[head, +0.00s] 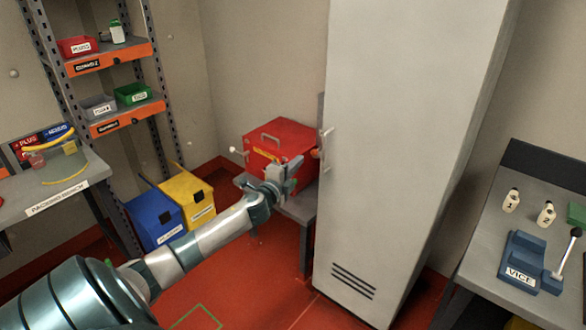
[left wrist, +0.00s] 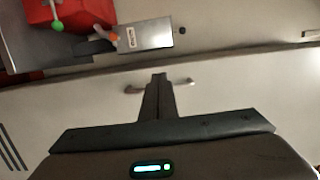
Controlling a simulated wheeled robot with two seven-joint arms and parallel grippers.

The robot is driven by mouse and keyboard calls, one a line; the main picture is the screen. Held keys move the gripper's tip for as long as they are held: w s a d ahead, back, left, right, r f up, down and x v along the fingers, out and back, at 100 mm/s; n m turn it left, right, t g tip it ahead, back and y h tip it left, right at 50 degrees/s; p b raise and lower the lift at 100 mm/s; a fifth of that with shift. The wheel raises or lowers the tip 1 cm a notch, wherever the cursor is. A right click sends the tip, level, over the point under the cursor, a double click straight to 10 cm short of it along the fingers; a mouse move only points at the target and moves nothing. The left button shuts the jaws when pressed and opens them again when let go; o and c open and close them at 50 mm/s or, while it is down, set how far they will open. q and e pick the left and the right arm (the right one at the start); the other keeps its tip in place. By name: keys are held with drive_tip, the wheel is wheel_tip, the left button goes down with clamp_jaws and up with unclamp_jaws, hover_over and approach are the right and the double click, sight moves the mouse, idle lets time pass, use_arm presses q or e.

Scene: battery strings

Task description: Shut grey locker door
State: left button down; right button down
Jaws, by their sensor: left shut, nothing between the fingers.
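The grey locker door (head: 400,130) is a tall pale panel at centre right in the head view, with vent slots low down and a handle (head: 328,148) near its left edge. I cannot tell whether a gap stands behind that edge. In the left wrist view the door (left wrist: 80,105) runs across the picture, and its handle (left wrist: 188,82) shows behind my fingers. My left gripper (head: 292,172) is shut and empty, just left of the handle in the head view. Its fingertips (left wrist: 159,76) overlap the handle in the left wrist view; contact cannot be told. My right gripper is not in view.
A red box (head: 280,137) sits on a low grey stand (head: 299,208) left of the locker. Blue (head: 154,216) and yellow (head: 187,196) bins stand by the shelving. A bench (head: 480,250) with a blue vice (head: 522,258) is at right. Red floor (head: 240,275) is open in front.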

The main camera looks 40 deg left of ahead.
use_arm(q)
drive_tip(key=shift+v, duration=0.9)
drive_tip(key=shift+a, duration=0.15)
drive_tip(key=s+d+f+n+g, duration=0.15)
drive_tip(key=s+f, duration=0.35)
drive_tip(key=f, duration=0.7)
drive_tip(key=s+d+f+n+g, duration=0.1)
drive_tip(key=s+f+n+g, duration=0.2)
drive_tip(key=f, duration=0.9)
drive_tip(key=s+d+f+n+g, duration=0.1)
drive_tip(key=s+f+g, duration=0.35)
drive_tip(key=f, duration=0.75)
drive_tip(key=s+d+f+n+h, duration=0.15)
drive_tip(key=s+d+f, duration=0.35)
drive_tip(key=s+f, duration=0.65)
drive_tip(key=s+d+f+n+g, duration=0.2)
drive_tip(key=s+d+f, duration=0.4)
drive_tip(key=s, duration=0.7)
drive_tip(key=s+d+f+n+g+h, duration=0.1)
drive_tip(key=s+d+f+n+g, duration=0.1)
drive_tip(key=s+d+f, duration=0.5)
drive_tip(key=s+d+f+n+g+h, duration=0.1)
drive_tip(key=s+d+f, duration=0.5)
drive_tip(key=s, duration=1.2)
drive_tip(key=d+n+g, duration=0.1)
drive_tip(key=d+g, duration=0.1)
drive_tip(key=d, duration=0.1)
drive_tip(key=shift+s+f+g, duration=0.3)
drive_tip(key=shift+s, duration=0.05)
